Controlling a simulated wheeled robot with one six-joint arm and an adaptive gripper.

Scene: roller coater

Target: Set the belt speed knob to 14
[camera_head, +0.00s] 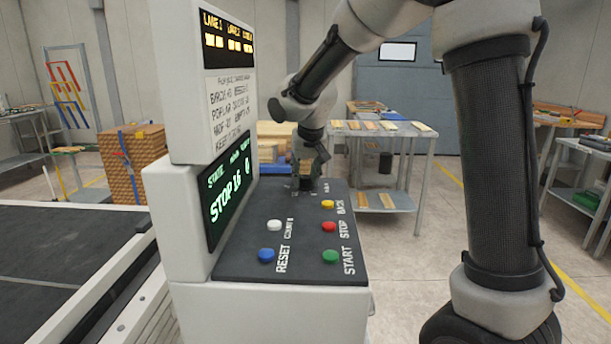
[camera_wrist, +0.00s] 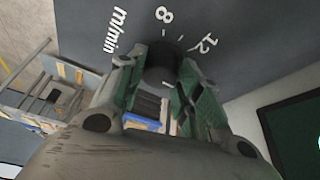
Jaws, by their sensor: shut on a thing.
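The belt speed knob (camera_wrist: 163,57) is dark and round, on the dark panel, in the wrist view. White marks "8" and "12" and the label "m/min" stand around it. My gripper (camera_wrist: 158,72) has a finger on each side of the knob and is shut on it. In the head view my gripper (camera_head: 305,182) points down at the far end of the control panel (camera_head: 300,215) and hides the knob. The knob's pointer cannot be made out.
The panel's near part carries blue (camera_head: 266,256), white (camera_head: 274,225), green (camera_head: 330,256), red (camera_head: 329,227) and yellow (camera_head: 328,204) buttons. The display housing (camera_head: 180,220) rises left of my gripper. A metal table (camera_head: 380,130) stands behind, with open floor to the right.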

